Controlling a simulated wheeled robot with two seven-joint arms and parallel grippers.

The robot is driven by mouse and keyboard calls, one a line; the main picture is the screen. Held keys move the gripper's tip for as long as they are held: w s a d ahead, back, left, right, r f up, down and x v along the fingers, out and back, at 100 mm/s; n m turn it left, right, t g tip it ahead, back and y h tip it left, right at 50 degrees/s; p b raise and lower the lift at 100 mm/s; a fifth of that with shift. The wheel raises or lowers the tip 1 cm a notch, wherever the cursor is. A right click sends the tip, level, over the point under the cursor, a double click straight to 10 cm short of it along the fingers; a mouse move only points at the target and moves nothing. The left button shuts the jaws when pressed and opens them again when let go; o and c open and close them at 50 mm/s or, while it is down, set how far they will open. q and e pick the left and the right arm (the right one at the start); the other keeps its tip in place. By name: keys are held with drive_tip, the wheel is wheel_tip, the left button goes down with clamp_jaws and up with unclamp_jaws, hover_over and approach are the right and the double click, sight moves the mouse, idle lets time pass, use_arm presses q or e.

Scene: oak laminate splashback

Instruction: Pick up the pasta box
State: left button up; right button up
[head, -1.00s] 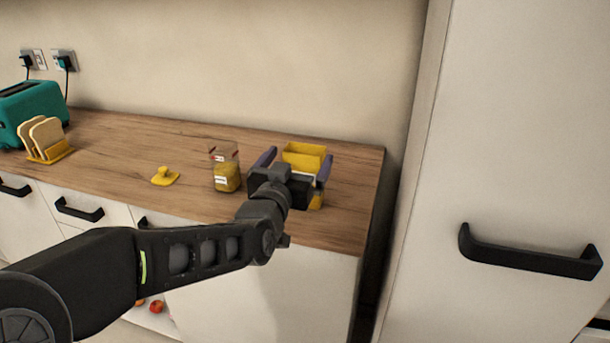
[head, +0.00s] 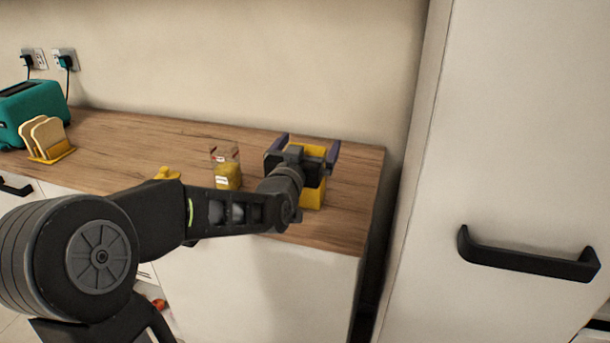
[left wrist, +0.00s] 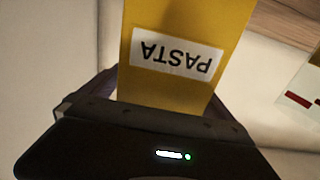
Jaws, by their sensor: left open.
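The yellow pasta box (head: 313,194) stands upright on the wooden counter near its right end. In the left wrist view the box (left wrist: 188,85) fills the middle, with its white PASTA label upside down. My left gripper (head: 307,146) is open, with one purple-grey finger on each side of the upper part of the box. The wrist and palm hide part of the box's front. I cannot tell whether the fingers touch it. My right gripper is not in view.
A clear jar with yellow contents (head: 228,170) stands left of the box. A yellow lidded piece (head: 166,173), a toast rack (head: 47,140) and a teal toaster (head: 32,108) are farther left. A tall white cabinet (head: 510,150) rises at the right.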

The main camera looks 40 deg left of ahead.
use_arm(q)
drive_tip(key=shift+w, duration=0.1)
drive_tip(key=shift+c, duration=0.3)
drive_tip(key=c, duration=2.1)
drive_tip(key=shift+o, duration=0.2)
wheel_tip(320, 180, up, 10)
drive_tip(key=p, duration=0.1)
